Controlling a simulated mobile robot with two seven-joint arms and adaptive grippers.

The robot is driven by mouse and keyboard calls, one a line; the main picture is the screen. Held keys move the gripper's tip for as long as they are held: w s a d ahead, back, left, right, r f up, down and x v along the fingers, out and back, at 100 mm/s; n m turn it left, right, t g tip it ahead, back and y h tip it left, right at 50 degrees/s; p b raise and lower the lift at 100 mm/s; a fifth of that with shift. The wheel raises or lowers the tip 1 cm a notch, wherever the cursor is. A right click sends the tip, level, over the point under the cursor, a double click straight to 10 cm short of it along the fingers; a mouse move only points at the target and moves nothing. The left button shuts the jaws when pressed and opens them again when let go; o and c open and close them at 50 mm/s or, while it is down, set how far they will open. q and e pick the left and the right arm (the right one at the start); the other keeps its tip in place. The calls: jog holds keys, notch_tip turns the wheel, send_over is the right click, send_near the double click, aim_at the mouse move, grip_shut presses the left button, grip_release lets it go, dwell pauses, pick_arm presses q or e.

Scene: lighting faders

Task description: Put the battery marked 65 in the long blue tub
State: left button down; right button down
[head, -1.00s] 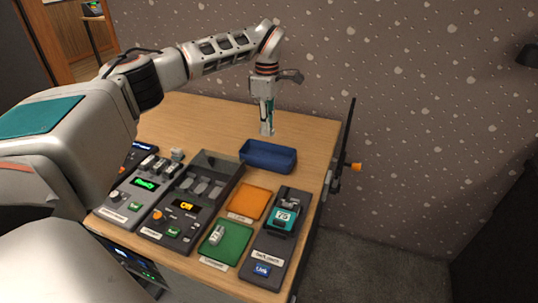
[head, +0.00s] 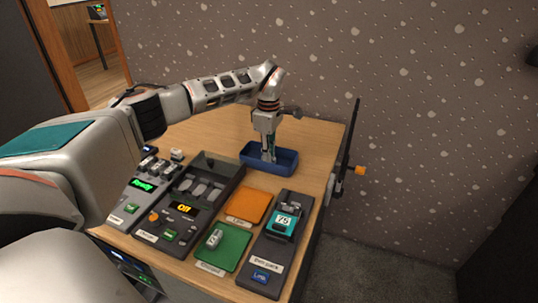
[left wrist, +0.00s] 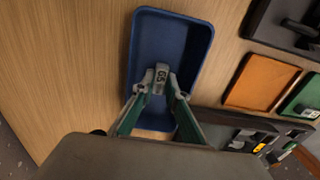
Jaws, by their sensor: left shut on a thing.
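The long blue tub (head: 286,162) stands on the table's far right part; it also fills the middle of the left wrist view (left wrist: 168,32). My left gripper (head: 269,157) points down into the tub's outline, near its middle. In the left wrist view its fingertips (left wrist: 157,82) are shut on a small grey battery (left wrist: 161,74) whose top label reads 65. The battery is inside the tub's outline; I cannot tell whether it touches the floor. In the head view the fingers mostly hide the battery. My right gripper is not in view.
An orange pad (head: 243,205) and a green pad (head: 223,248) lie nearer, the green one carrying a small grey piece (head: 214,238). A dark station (head: 262,250) holds a teal block (head: 284,223) marked 75. Fader consoles (head: 181,207) stand left. Table behind the tub is clear.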

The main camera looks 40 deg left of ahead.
pick_arm(q)
jog(key=shift+f, duration=0.15)
jog(key=c, duration=2)
grip_release()
notch_tip(320, 180, up, 12)
jog(key=shift+r+p, duration=0.2)
jog(key=shift+p, duration=1)
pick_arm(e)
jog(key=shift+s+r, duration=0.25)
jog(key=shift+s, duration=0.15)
